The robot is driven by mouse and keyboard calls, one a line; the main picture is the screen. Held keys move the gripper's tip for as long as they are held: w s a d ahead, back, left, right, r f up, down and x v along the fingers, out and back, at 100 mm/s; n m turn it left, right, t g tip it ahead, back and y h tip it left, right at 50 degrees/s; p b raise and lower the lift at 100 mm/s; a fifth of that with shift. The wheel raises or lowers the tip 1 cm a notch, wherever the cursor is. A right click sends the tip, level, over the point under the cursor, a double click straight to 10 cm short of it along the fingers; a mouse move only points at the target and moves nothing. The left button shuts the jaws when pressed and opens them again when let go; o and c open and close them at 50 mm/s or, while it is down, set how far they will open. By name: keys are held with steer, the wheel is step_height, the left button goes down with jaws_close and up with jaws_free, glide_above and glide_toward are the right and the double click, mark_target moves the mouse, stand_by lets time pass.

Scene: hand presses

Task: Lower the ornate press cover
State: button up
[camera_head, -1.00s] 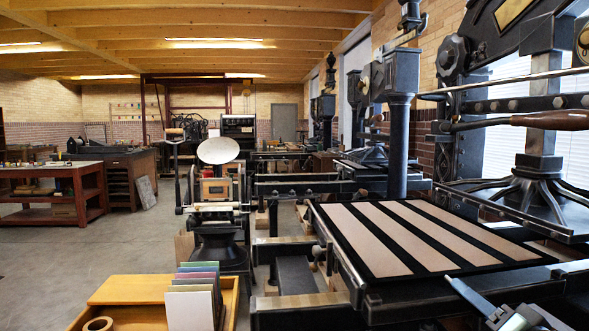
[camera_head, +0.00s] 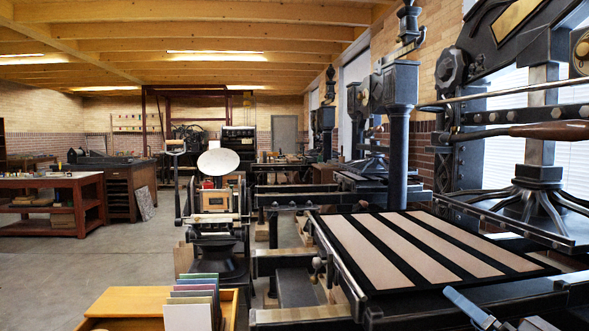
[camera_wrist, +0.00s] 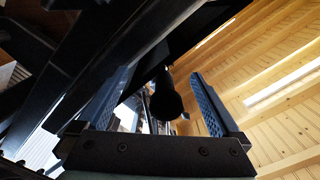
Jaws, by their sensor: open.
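The ornate press (camera_head: 445,130) stands at the right, with a black curved frame and a wooden-handled bar across it. Its flat bed part, a black panel with pale stripes (camera_head: 425,248), lies level in front; I cannot tell whether this is the cover. A blue-grey finger of my gripper shows low at the right in the head view, near the panel's front edge. In the wrist view my gripper (camera_wrist: 158,75) is open, with a finger on each side. A dark rod with a rounded end (camera_wrist: 166,102) shows between the fingers; I cannot tell whether it is within their reach.
A yellow wooden box (camera_head: 130,302) with several upright coloured boards (camera_head: 190,305) stands at the bottom left. A small press with a round pale disc (camera_head: 217,162) is behind it. More presses line the right wall. A red workbench (camera_head: 85,205) is far left, with clear floor (camera_head: 140,255) between.

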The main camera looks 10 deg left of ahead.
steer(key=p+v, duration=0.2)
steer(key=v, duration=0.6)
stand_by(0.4)
steer(key=shift+r, duration=0.1)
steer(key=a+n+g+h, duration=0.2)
steer(key=a+n, duration=0.2)
steer(key=a, duration=1.1)
steer(key=s+a+r+n+t+h, duration=0.2)
steer(key=s+a+r+h, duration=0.2)
steer(key=s+a+r, duration=0.35)
steer(key=s+r+t, duration=0.5)
steer(key=s+r, duration=0.2)
steer(key=r, duration=0.6)
steer(key=s+r+t, duration=0.6)
steer(key=s+r, duration=0.1)
steer(key=r, duration=0.5)
step_height(320, 180, up, 19)
steer(key=p, duration=2)
steer(key=shift+w+d+r+g, duration=0.2)
steer(key=shift+w+d+g, duration=0.1)
steer(key=shift+g, duration=0.1)
